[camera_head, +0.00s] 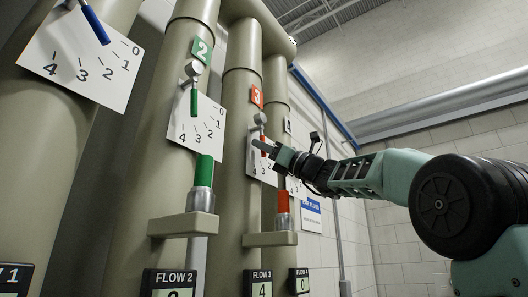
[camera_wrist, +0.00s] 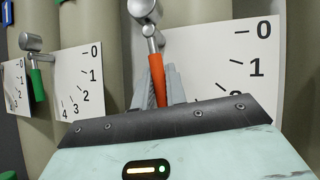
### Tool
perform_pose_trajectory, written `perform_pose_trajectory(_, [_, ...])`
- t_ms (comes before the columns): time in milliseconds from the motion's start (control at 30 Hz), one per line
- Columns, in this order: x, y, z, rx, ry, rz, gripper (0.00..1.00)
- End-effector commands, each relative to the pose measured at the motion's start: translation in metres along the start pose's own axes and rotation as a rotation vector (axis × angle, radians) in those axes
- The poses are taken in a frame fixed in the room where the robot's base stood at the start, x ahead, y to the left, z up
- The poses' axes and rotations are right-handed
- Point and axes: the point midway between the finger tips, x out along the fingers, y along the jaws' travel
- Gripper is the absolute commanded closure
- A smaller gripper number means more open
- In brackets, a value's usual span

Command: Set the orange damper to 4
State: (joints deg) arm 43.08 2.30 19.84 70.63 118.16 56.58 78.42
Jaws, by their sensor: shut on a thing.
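The orange damper is on the pipe with the orange 3 tag (camera_head: 257,97). Its orange handle (camera_wrist: 157,80) hangs from a silver pivot (camera_wrist: 146,12) and points steeply down in the wrist view. My gripper (camera_wrist: 170,88) is shut on the handle, with grey fingers around its lower part. In the head view my gripper (camera_head: 265,146) reaches in from the right and covers part of the dial. The white dial plate (camera_wrist: 215,60) shows 0 and 1, with 2 partly cut off; 3 and 4 are hidden there. The FLOW 3 display (camera_head: 262,289) reads 4.
A green damper handle (camera_head: 194,103) with its dial stands left on pipe 2, and a blue handle (camera_head: 95,24) farther left. An orange-topped cylinder (camera_head: 283,202) sits on a bracket (camera_head: 270,239) below my gripper. The FLOW 4 display (camera_head: 301,284) reads 0.

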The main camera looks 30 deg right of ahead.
Motion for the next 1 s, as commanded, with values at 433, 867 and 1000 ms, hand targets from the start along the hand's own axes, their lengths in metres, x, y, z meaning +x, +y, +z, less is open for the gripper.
perform_pose_trajectory(433, [0.0,0.0,-0.001,0.007,0.001,-0.001,0.78])
perform_pose_trajectory(867, [-0.018,0.0,-0.004,0.003,0.002,-0.004,0.78])
perform_pose_trajectory(1000, [-0.047,0.001,-0.005,0.003,0.001,-0.004,0.78])
